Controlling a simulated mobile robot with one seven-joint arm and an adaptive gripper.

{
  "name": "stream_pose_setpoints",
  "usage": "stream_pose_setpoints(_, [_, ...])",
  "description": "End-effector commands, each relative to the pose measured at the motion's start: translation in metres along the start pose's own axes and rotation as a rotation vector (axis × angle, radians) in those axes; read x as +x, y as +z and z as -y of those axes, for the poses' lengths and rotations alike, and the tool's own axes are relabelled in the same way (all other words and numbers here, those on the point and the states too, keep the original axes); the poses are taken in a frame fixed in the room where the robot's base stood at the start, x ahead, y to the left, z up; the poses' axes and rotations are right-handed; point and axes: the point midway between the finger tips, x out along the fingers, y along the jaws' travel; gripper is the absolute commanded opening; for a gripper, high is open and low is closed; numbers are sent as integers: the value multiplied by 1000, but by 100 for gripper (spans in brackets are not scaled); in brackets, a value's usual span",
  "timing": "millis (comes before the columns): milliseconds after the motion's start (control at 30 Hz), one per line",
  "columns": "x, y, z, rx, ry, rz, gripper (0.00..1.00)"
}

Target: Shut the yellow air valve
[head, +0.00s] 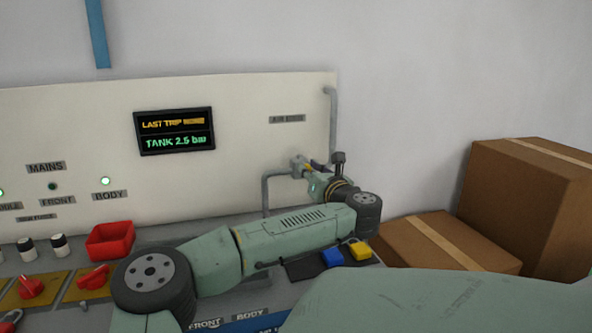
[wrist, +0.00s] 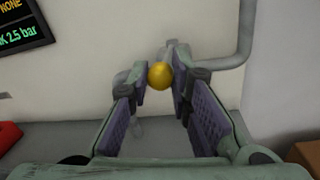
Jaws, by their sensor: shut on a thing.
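The yellow air valve handle (wrist: 160,75) shows end-on as a round yellow knob between my fingertips in the wrist view. A little yellow of it (head: 309,167) also shows in the head view, beside the pipe fitting at the panel's right side. My gripper (wrist: 160,79) has its purple-padded fingers closed on the handle, one on each side. In the head view my gripper (head: 318,166) reaches in from the right and partly hides the valve. The valve body and how far the handle is turned are hard to make out.
Grey pipes (head: 332,125) run down the cream panel (head: 250,100) to the valve. A screen (head: 175,131) reads "TANK 2.5 bar". A red bin (head: 110,240) and red switches (head: 93,277) stand left. Cardboard boxes (head: 520,205) stand close on the right.

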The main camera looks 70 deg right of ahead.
Motion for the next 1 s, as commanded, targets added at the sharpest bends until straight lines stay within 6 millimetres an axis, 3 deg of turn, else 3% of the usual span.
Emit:
stream_pose_setpoints(267, [-1,2,10,0,89,-19,0])
stream_pose_setpoints(767, [0,2,11,-1,109,-21,0])
stream_pose_setpoints(800, [0,3,11,-1,108,-21,19])
stream_pose_setpoints(1000, [0,3,11,-1,108,-21,33])
